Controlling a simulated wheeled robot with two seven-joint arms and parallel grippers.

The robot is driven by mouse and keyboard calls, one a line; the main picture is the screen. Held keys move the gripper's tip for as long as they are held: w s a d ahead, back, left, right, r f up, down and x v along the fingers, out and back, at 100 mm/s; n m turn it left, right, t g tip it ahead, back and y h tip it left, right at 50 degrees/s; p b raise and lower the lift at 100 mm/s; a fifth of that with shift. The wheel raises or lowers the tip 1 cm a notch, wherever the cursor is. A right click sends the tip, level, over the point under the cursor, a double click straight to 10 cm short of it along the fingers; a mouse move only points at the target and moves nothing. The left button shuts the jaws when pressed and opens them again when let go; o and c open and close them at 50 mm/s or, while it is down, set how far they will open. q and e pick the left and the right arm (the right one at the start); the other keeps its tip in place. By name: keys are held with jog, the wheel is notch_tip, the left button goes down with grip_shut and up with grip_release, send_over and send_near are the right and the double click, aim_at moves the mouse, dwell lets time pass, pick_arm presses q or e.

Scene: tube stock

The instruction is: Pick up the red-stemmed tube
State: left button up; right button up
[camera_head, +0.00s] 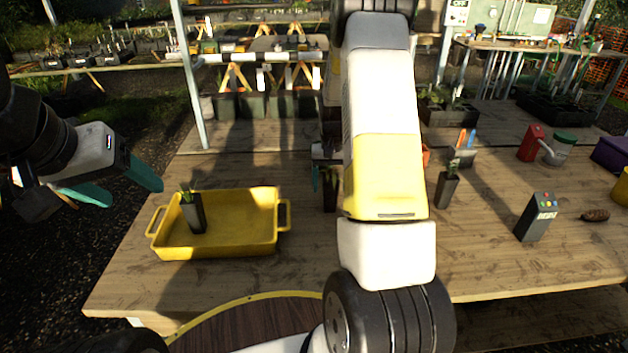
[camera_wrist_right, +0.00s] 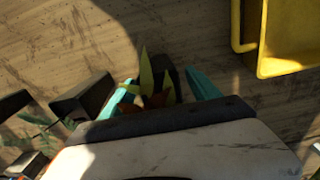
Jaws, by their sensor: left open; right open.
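A dark tube with green-yellow leaves and a reddish-brown base (camera_wrist_right: 157,99) stands between the teal fingers of my right gripper (camera_wrist_right: 162,92) in the right wrist view. The fingers are apart, one on each side, and I cannot tell whether they touch it. In the head view my right arm hides most of that gripper; a dark tube (camera_head: 330,192) shows beside its teal finger. Another dark tube with a plant (camera_head: 195,213) is in the yellow tray (camera_head: 262,242), and one (camera_head: 447,190) stands right of my arm. My left gripper (camera_head: 130,188) is open and empty, left of the tray.
A dark box with coloured buttons (camera_head: 535,217), a brown cone-like object (camera_head: 595,215), a pen holder (camera_head: 462,156), a red object (camera_head: 531,143) and a watering can (camera_head: 557,150) are on the right side of the table (camera_head: 480,260).

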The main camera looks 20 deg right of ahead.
aim_at(330, 192)
jog(key=shift+f, duration=1.6)
grip_shut()
jog(key=shift+r, duration=0.15)
